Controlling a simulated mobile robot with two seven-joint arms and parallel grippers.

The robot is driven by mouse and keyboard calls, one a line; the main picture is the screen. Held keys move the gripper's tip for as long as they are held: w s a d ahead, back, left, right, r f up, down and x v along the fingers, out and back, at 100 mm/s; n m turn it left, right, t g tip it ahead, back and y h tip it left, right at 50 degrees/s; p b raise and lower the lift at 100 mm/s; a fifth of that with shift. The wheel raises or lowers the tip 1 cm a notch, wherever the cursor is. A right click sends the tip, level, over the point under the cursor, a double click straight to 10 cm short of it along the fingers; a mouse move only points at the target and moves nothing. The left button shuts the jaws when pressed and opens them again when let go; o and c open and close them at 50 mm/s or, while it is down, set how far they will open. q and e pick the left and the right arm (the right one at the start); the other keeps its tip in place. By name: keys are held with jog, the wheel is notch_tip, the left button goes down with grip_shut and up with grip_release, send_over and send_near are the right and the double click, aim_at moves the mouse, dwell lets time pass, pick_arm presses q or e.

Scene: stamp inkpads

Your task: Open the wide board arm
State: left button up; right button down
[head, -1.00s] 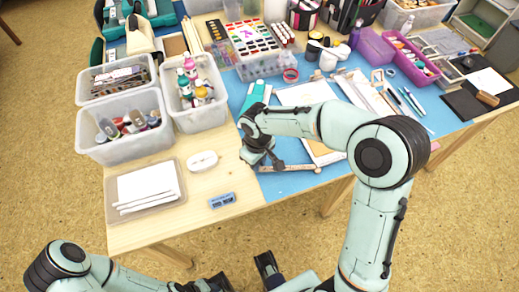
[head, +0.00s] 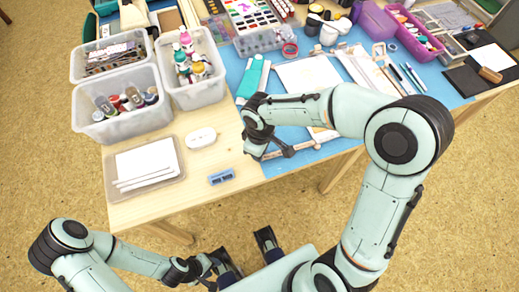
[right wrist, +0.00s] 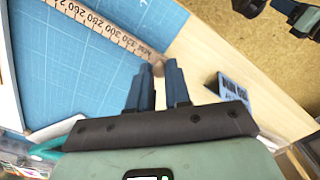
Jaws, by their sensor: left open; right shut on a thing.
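The wide board (head: 308,74), a pale panel with a wooden edge, lies on the blue mat, partly hidden behind my right arm. Its wooden arm (head: 306,146) is a thin strip slanting across the mat near the front edge. In the right wrist view the wooden strip (right wrist: 105,26) carries printed numbers, and its end is at my fingertips. My right gripper (head: 284,152) is shut on that end; its two dark fingers (right wrist: 159,70) are close together there. My left gripper (head: 208,268) is open and empty, low in front of the table, far from the board.
A blue eraser-like block (head: 221,176) and a white oval item (head: 201,137) lie on bare wood left of the mat. A tray with white slabs (head: 178,170) and bins of bottles (head: 118,134) stand farther left. Pens (head: 404,76) lie right of the board.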

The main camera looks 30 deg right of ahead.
jog(key=c, duration=1.1)
grip_release()
notch_tip(320, 180, up, 14)
jog(key=shift+f+p, duration=0.25)
jog(key=shift+p, duration=0.9)
